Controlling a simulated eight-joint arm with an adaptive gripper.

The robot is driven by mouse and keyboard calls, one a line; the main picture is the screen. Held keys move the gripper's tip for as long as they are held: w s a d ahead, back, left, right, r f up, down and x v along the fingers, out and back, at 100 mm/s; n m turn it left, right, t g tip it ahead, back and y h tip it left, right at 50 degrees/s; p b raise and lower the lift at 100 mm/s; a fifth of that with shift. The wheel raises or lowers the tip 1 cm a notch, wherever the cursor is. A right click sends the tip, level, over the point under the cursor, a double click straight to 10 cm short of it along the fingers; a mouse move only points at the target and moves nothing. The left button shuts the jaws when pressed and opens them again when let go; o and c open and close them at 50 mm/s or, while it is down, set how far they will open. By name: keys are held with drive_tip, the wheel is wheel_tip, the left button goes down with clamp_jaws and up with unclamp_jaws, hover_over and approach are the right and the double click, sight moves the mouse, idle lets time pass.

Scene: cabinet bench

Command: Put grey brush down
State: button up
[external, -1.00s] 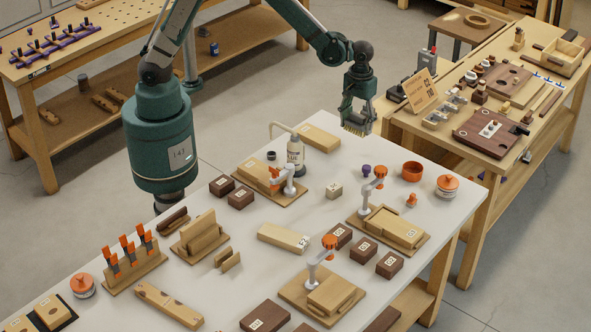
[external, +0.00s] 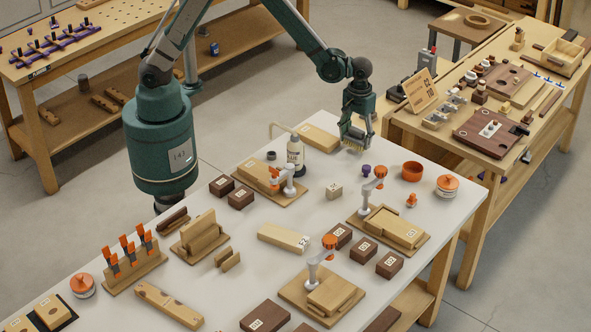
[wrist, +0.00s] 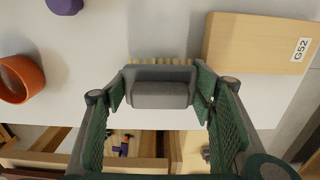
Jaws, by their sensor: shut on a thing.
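The grey brush (wrist: 160,87) is a grey block with a row of pale bristles along one side. My gripper (external: 355,137) is shut on it, with a green finger pad at each end of the block in the wrist view. In the external view the brush (external: 354,146) is small and partly hidden by the fingers, bristles down, low over the far edge of the white table (external: 300,232). I cannot tell whether the bristles touch the table top.
A wooden block marked G52 (wrist: 255,43) lies close beside the brush. An orange ring-like cup (wrist: 20,79) and a purple piece (wrist: 65,5) are on the other side. A bottle (external: 294,155) and a clamp fixture (external: 372,190) stand nearby. The table edge is close.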

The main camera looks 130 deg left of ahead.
sight(357, 130)
drive_tip(key=shift+f, duration=1.1)
drive_tip(key=shift+f, duration=0.15)
drive_tip(key=o, duration=0.7)
drive_tip(key=shift+c, duration=0.2)
drive_tip(key=shift+r, duration=0.2)
wheel_tip(357, 130, up, 12)
drive_tip(key=shift+f+p, duration=0.1)
drive_tip(key=shift+p, duration=0.65)
